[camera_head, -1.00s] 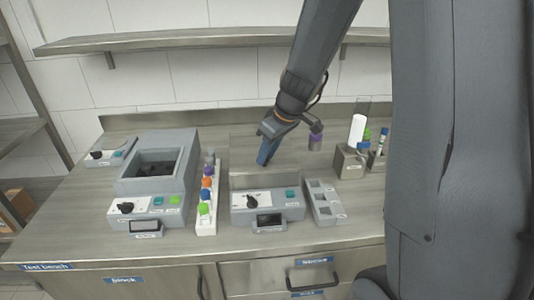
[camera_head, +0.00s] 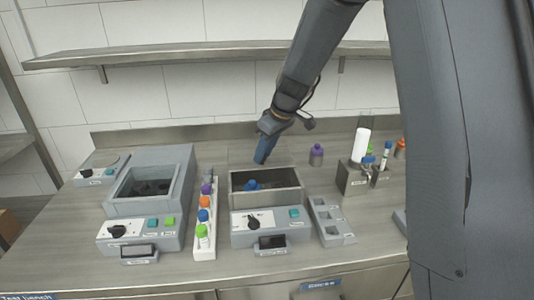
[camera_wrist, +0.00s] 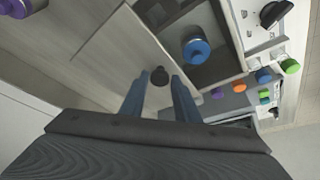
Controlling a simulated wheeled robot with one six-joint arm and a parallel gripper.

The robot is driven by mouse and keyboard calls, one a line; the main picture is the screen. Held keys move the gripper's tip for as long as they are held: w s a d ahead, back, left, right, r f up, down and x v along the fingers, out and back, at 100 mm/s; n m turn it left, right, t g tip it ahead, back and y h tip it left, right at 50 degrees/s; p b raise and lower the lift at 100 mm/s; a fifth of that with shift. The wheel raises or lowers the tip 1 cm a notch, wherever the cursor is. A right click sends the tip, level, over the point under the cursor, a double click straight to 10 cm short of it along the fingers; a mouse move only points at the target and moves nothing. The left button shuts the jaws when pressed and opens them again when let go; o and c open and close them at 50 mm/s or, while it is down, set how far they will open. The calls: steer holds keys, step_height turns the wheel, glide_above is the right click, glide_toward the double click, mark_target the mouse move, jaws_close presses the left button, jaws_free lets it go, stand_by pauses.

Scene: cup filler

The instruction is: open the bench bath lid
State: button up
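The bench bath (camera_head: 267,217) is the grey box at the middle of the bench, with a dial and small display in front. Its basin is uncovered, and a blue-capped bottle (camera_head: 252,186) stands inside; the blue cap also shows in the wrist view (camera_wrist: 197,50). The lid (camera_wrist: 108,45) is a flat grey panel raised behind the basin, with a dark round knob (camera_wrist: 160,77). My gripper (camera_head: 262,160) is behind the basin, pointing down. In the wrist view its blue fingers (camera_wrist: 159,75) are apart, one on each side of the knob, with gaps visible.
A larger open bath (camera_head: 112,207) stands left, with a white rack (camera_head: 205,240) of colour-capped bottles between. A grey holder with square slots (camera_head: 331,220) is right. A purple-capped bottle (camera_head: 316,155) stands behind, and a metal holder (camera_head: 352,178) farther right. A shelf (camera_head: 200,50) runs above.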

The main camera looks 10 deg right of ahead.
steer(key=shift+o, duration=1.3)
steer(key=shift+r, duration=0.1)
steer(key=b+v, duration=0.2)
steer(key=v, duration=0.5)
steer(key=shift+r, duration=0.3)
steer(key=shift+s+d, duration=0.1)
steer(key=shift+s, duration=0.05)
steer(key=s+d+f+m+h, duration=0.1)
steer(key=s+d+f+m, duration=0.1)
steer(key=s, duration=0.6)
steer(key=s+d+f+m+g+h, duration=0.1)
steer(key=s+f+m, duration=0.2)
steer(key=s+f, duration=0.3)
steer(key=s+d+f+m+g+h, duration=0.1)
steer(key=s+f, duration=0.4)
steer(key=s, duration=0.6)
steer(key=d+m, duration=0.1)
steer(key=m, duration=0.1)
steer(key=shift+s+d+m, duration=0.3)
steer(key=shift+s, duration=0.05)
steer(key=shift+r, duration=0.1)
